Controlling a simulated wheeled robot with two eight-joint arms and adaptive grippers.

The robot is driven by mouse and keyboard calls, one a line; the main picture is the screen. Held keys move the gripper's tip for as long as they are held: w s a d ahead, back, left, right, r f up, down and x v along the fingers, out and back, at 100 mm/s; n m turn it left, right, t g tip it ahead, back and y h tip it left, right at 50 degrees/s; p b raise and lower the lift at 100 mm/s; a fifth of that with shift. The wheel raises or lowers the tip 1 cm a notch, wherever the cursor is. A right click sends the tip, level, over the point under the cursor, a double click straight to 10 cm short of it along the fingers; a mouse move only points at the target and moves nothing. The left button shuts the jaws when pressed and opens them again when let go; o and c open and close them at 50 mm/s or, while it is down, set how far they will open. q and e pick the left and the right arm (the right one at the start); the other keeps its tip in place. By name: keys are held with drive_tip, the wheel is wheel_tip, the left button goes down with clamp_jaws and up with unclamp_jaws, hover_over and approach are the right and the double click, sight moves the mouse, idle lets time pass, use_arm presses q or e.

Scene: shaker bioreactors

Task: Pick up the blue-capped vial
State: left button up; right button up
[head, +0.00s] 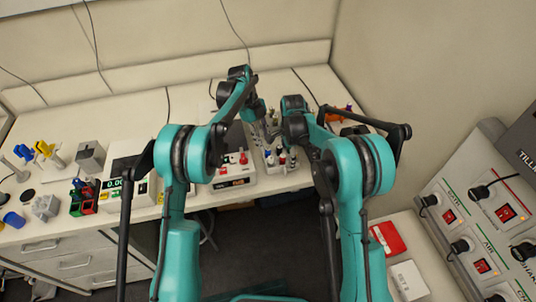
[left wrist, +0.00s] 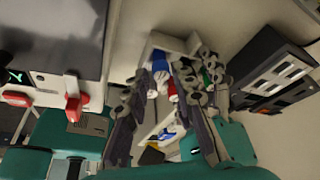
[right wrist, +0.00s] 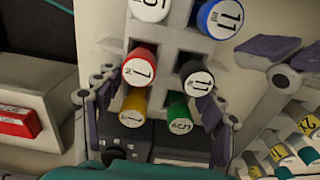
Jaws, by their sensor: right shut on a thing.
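In the right wrist view a blue-capped vial (right wrist: 220,18), marked 11, stands in the white rack (right wrist: 168,42) near the top edge. Red (right wrist: 139,68), black (right wrist: 197,80), yellow (right wrist: 133,108) and green (right wrist: 178,112) caps are nearer. My right gripper (right wrist: 188,47) has its pads on both sides of the rack and seems shut on it; the exact contact is hard to see. A blue cap also shows in the left wrist view (left wrist: 159,58). My left gripper (left wrist: 160,115) is open there, its fingers well apart with nothing visibly held.
A device with red switches (head: 234,172) stands left of the rack, and a scale (head: 122,182) farther left. More capped vials stand at the right wrist view's lower right (right wrist: 280,152). Control panels (head: 470,215) fill the right side.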

sight(267, 148)
use_arm(q)
drive_tip(key=x, duration=0.3)
drive_tip(key=shift+s+d, duration=0.1)
drive_tip(key=shift+d, duration=0.05)
drive_tip(key=c, duration=0.5)
use_arm(e)
drive_tip(key=o, duration=1.3)
use_arm(q)
wheel_tip(267, 148, up, 10)
